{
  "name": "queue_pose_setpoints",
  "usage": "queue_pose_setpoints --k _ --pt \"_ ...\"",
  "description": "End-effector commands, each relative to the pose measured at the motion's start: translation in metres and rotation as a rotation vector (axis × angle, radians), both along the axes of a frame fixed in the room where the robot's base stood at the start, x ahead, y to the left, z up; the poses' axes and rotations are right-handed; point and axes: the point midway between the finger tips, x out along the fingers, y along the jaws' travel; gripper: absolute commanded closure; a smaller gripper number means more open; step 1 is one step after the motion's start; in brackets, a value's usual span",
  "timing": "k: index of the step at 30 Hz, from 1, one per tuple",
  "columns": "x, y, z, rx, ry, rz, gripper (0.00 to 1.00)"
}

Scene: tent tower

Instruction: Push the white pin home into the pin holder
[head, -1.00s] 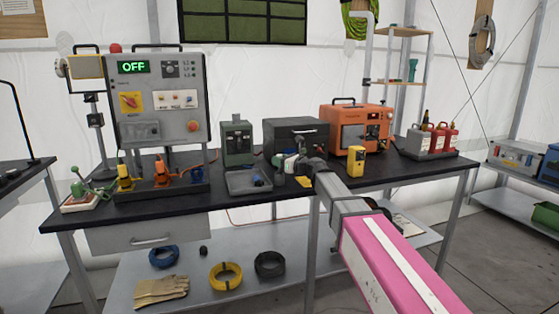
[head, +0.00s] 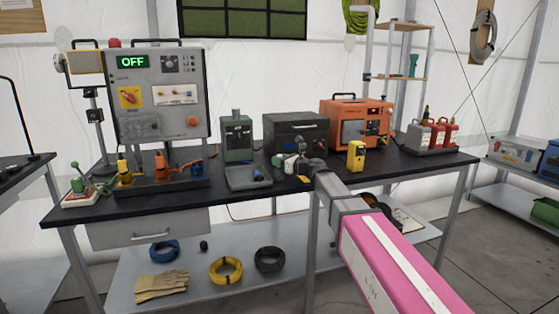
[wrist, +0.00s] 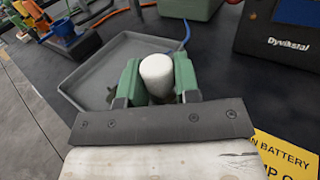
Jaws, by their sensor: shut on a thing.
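The white pin (wrist: 157,72) is upright between the two green finger pads of my gripper (wrist: 157,78) in the wrist view, with its rounded top showing. My gripper is shut on it. In the head view my gripper (head: 284,162) is low over the black bench top, just right of the grey tray and in front of the dark box. The pin's lower end is hidden by the fingers. I cannot make out the pin holder in either view now, nor tell how deep the pin sits.
The grey tray (head: 240,184) lies left of my gripper, with a blue item in it. Behind stand a green box (head: 237,135) and a dark box (head: 292,126). A yellow device (head: 356,155) stands to the right. A yellow battery card (wrist: 284,155) lies close by.

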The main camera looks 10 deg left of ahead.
Motion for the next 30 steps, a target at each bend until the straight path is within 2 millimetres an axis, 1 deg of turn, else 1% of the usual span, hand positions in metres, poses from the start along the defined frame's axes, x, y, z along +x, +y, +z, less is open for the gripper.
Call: queue_pose_setpoints --k 21,22,24,30 --pt "0.000 0.000 -0.015 0.000 0.001 0.000 0.93" --pt "0.000 0.000 -0.015 0.000 0.000 0.000 0.61" --pt "0.000 0.000 -0.015 0.000 0.000 0.000 0.41" --pt "0.000 0.000 -0.015 0.000 0.000 0.000 0.41"
